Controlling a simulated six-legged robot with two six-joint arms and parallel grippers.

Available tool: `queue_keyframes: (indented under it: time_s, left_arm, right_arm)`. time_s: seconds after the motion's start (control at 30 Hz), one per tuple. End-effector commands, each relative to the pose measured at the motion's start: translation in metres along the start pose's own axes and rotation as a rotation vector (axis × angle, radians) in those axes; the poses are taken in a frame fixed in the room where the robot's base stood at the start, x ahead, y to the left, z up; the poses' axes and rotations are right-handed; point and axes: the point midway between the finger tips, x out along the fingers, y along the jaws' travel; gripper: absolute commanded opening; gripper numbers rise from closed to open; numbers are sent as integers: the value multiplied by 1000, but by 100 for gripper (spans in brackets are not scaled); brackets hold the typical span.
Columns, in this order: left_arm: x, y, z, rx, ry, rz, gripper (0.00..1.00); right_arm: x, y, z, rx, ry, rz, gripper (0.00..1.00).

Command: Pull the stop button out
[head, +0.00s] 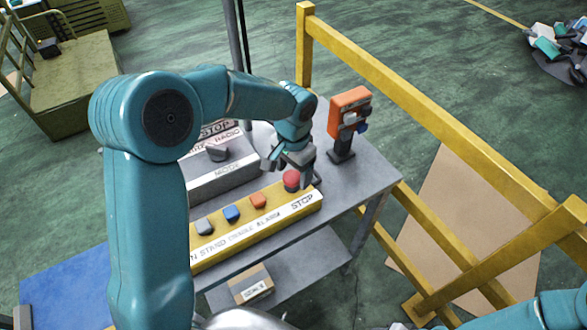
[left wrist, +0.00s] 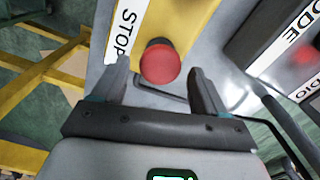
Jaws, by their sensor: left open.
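The red stop button (head: 291,180) sits at the right end of a yellow control box (head: 260,217), beside a white label reading STOP. My left gripper (head: 293,163) is open just above and behind the button in the head view. In the left wrist view the round red button (left wrist: 160,63) lies between the spread fingertips of my left gripper (left wrist: 158,75), with a gap on each side. Whether the fingers are level with the button's cap I cannot tell. My right gripper is not in view; only part of my right arm shows at the lower right.
Orange, blue and grey buttons (head: 231,213) line the same box. A grey box with a MODE knob (head: 217,153) stands behind it. An orange device (head: 349,110) on a post stands at the table's far right. A yellow railing (head: 430,100) runs along the right.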

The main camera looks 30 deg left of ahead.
Motion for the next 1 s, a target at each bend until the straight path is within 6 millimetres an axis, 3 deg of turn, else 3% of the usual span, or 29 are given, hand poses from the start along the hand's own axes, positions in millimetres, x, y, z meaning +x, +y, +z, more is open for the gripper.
queue_keyframes:
  time_s: [0.07, 0.2, 0.27, 0.3, 0.53, 0.77, 0.8, 0.83, 0.87, 1.0]
  left_arm:
    - [0, 0, 0, 0, 0, 0, 70]
    - [0, 0, 0, 0, 0, 1, 24]
    - [0, 0, 0, 0, 0, 1, 4]
    - [0, 0, 0, 0, 0, 0, 0]
    - [-18, 0, -1, 0, 3, 0, 0]
    - [-18, 0, -2, 0, 6, -1, 0]
    - [-18, 0, -2, 0, 7, -1, 60]
    - [-19, 0, -2, 0, 7, -1, 69]
    - [-18, 0, -2, 0, 6, -1, 73]
    - [-18, 0, -1, 0, 3, 0, 73]
  right_arm:
    - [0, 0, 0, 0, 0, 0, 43]
    - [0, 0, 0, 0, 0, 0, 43]
    - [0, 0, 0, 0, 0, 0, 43]
    - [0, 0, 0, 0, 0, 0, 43]
    - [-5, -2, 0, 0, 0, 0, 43]
    - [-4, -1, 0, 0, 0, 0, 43]
    - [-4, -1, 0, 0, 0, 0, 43]
    - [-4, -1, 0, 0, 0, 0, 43]
    - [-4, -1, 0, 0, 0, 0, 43]
    - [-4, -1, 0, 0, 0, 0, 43]
